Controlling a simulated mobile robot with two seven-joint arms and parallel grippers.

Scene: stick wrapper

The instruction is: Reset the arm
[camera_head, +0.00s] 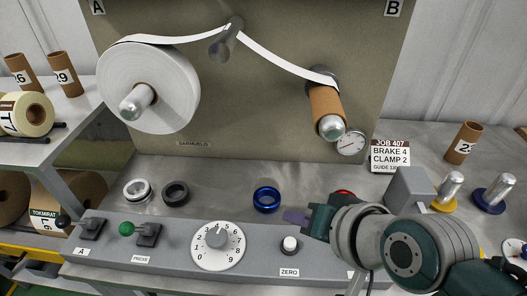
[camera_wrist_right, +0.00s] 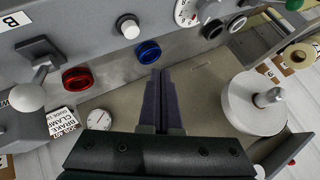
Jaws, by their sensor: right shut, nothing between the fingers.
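My right arm comes in from the lower right in the head view, over the right end of the grey control panel (camera_head: 180,250). My right gripper (camera_head: 296,217) is shut and empty, above the panel and right of the blue ring (camera_head: 267,200). In the wrist view the closed dark fingers (camera_wrist_right: 158,85) point toward the blue ring (camera_wrist_right: 149,51), with no contact I can make out. The red ring (camera_head: 343,193) is mostly hidden behind my arm in the head view but shows whole in the wrist view (camera_wrist_right: 77,79). My left gripper is not in view.
A white roll (camera_head: 150,85) feeds a strip over a guide to a brown core (camera_head: 326,103). The panel carries a dial (camera_head: 218,245), a ZERO knob (camera_head: 289,244) and a green-knobbed lever (camera_head: 127,229). A pale-knobbed lever (camera_wrist_right: 28,97) is near label B. Metal posts (camera_head: 451,188) stand right.

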